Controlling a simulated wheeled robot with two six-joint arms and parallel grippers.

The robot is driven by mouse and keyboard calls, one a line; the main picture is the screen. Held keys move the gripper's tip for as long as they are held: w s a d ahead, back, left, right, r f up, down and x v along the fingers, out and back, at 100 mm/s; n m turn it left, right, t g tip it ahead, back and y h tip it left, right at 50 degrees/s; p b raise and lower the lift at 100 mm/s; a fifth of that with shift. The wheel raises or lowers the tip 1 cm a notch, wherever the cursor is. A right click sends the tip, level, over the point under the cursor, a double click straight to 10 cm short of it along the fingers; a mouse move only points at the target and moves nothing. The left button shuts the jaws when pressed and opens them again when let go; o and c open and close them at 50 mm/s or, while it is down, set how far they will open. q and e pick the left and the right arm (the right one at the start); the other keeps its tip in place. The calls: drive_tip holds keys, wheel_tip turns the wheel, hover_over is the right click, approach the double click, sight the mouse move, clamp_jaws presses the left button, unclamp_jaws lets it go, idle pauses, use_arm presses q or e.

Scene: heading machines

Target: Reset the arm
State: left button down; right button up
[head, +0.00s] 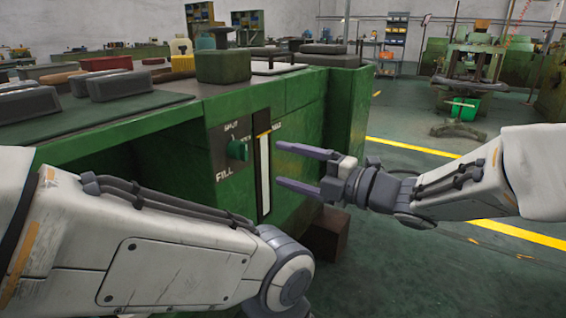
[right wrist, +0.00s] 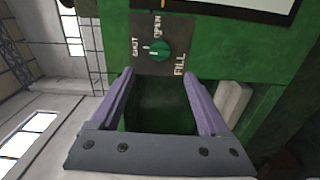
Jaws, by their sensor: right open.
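My right gripper (head: 281,166) is open and empty in front of the green machine (head: 285,95), apart from its front face. Its two purple-grey fingers point left in the head view. In the right wrist view the open fingers (right wrist: 158,85) frame bare green surface. A green knob (head: 237,150) sits on a dark plate marked SHUT, OPEN and FILL, left of the fingertips. The knob also shows in the right wrist view (right wrist: 161,50), beyond the fingertips. My left arm crosses the lower left of the head view; its gripper is out of the picture.
A white level gauge (head: 265,172) stands upright on the machine front, close to the right gripper's fingers. Several boxes and a green block (head: 223,66) lie on the machine top. A yellow floor line (head: 415,148) crosses open floor at the right. More machines stand behind.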

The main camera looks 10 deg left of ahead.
drive_tip(key=s+d+f+m+t+h+p, duration=0.25)
drive_tip(key=d+f+m+h, duration=0.5)
drive_tip(key=m+h, duration=0.6)
drive_tip(key=s+d+f+m+g+h+p, duration=0.1)
drive_tip(key=s+d+f+m+g, duration=0.2)
drive_tip(key=s, duration=0.5)
drive_tip(key=s+d+f+m+g+h+p, duration=0.1)
drive_tip(key=s+d+m+g, duration=0.2)
drive_tip(key=s, duration=0.5)
drive_tip(key=s+d+f+m+g+h+p, duration=0.1)
drive_tip(key=s+f+m+g+p, duration=0.15)
drive_tip(key=s+m, duration=0.35)
wheel_tip(320, 180, up, 37)
drive_tip(key=p, duration=3.6)
drive_tip(key=shift+s+f+n, duration=0.15)
drive_tip(key=shift+s+n, duration=0.2)
drive_tip(key=shift+n, duration=0.1)
drive_tip(key=shift+d+y, duration=0.1)
drive_tip(key=shift+y, duration=0.15)
